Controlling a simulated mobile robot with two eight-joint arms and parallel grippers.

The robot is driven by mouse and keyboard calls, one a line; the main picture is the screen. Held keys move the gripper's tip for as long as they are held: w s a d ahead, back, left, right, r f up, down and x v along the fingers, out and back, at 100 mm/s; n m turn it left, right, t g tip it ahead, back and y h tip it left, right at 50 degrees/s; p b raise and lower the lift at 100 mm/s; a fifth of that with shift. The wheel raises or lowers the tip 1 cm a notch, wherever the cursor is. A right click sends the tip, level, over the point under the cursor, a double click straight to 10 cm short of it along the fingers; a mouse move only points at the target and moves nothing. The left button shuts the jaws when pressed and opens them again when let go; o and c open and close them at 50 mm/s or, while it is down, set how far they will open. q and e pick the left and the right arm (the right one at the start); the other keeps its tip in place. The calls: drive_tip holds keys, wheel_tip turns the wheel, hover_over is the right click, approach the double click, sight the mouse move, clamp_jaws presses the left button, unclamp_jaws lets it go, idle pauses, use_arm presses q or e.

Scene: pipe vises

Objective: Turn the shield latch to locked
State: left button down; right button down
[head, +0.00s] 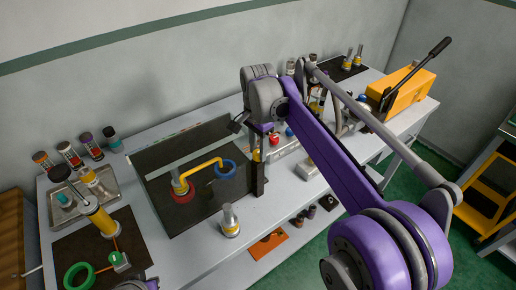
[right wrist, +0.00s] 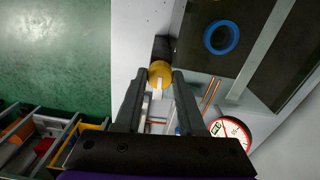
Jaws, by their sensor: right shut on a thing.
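The shield latch shows in the right wrist view as a round yellow knob (right wrist: 160,70) with a pale tab, in front of a dark post (right wrist: 163,46). In the head view the same dark post (head: 258,180) stands at the right front corner of the clear shield (head: 185,157). My right gripper (right wrist: 160,82) is shut on the latch, one finger on each side of it. In the head view this gripper (head: 258,143) is partly hidden by its own wrist. I cannot read the locked mark. My left gripper is not in view.
A dial gauge (right wrist: 230,131) is near the right finger. An orange machine (head: 402,92) stands at the right.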

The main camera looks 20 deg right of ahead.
sight(258, 152)
drive_tip(key=n, duration=0.8)
drive_tip(key=shift+n+p, duration=0.3)
drive_tip(key=shift+p, duration=0.1)
drive_tip(key=n, duration=0.4)
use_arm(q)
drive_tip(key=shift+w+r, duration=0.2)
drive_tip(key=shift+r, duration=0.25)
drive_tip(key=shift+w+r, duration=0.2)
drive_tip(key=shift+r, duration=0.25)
use_arm(e)
drive_tip(key=shift+n, duration=2.2)
drive_tip(key=c, duration=0.5)
unclamp_jaws()
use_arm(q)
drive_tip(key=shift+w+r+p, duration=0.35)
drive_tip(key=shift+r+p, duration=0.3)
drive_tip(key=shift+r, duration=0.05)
use_arm(e)
wheel_tip(258, 152, up, 11)
